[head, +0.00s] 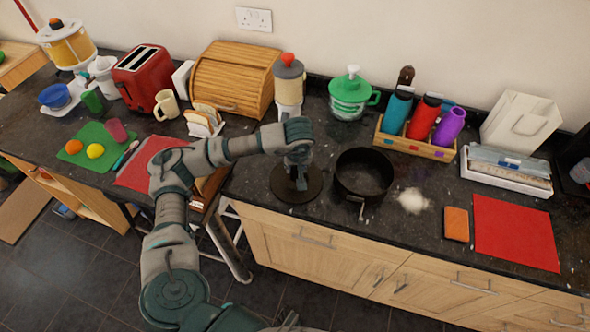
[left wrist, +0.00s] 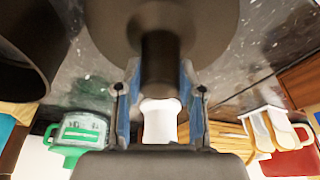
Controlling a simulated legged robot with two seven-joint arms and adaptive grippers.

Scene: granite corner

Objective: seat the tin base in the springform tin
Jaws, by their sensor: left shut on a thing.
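The springform tin (head: 364,173) is a dark, round, open ring standing on the worktop, with a clasp on its front side. Its dark wall shows at the upper left of the left wrist view (left wrist: 22,62). The tin base (head: 282,184) is a dark flat disc to the left of the tin, apart from it. My left gripper (head: 298,180) points down over the disc and is shut on the post at its middle, with a finger on each side of the post in the left wrist view (left wrist: 160,75). I cannot tell whether the disc touches the worktop. My right gripper is out of view.
A white powdery patch (head: 413,201), an orange sponge (head: 457,224) and a red mat (head: 515,233) lie right of the tin. A blender (head: 289,85), a green-lidded jar (head: 350,95) and a wooden bottle crate (head: 416,143) stand behind. The worktop's front edge is close.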

